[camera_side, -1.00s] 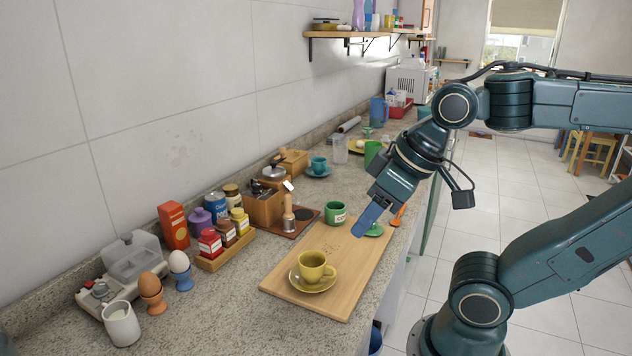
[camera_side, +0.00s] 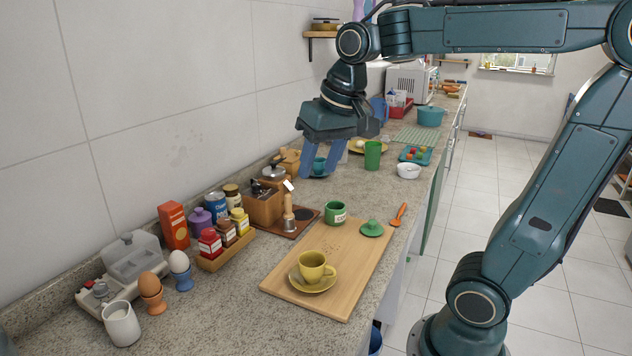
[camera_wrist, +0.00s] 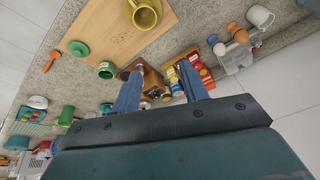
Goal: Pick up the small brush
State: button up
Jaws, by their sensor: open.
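A small pale, angled tip (camera_side: 289,186) shows above the wooden coffee box (camera_side: 263,207) in the side view; it may be the small brush's bristles, but I cannot be sure. A wooden-handled tamper with a metal base (camera_side: 288,215) stands just below it on a dark brown mat (camera_side: 304,216). My gripper (camera_side: 319,172) is above the counter, up and to the right of the box in the side view, with its blue fingers apart and nothing between them. In the wrist view, my gripper (camera_wrist: 159,75) frames the coffee things, and the brush is not distinct there.
A spice tray (camera_side: 226,254) stands left of the coffee things. An orange utensil (camera_side: 399,214) lies near the counter edge. The wall is behind.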

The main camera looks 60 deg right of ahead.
jog(key=w+d+f+m+g, duration=0.15)
jog(key=w+d+m, duration=0.35)
jog(key=w+d, duration=0.55)
jog(key=m+g, duration=0.2)
jog(key=m, duration=0.3)
send_over(288, 194)
notch_tip(288, 194, down, 7)
jog(key=shift+w+d+y, duration=0.1)
jog(key=shift+d+y, duration=0.05)
jog(key=shift+y, duration=0.15)
jog(key=shift+f, duration=4.25)
jog(key=shift+f, duration=2.6)
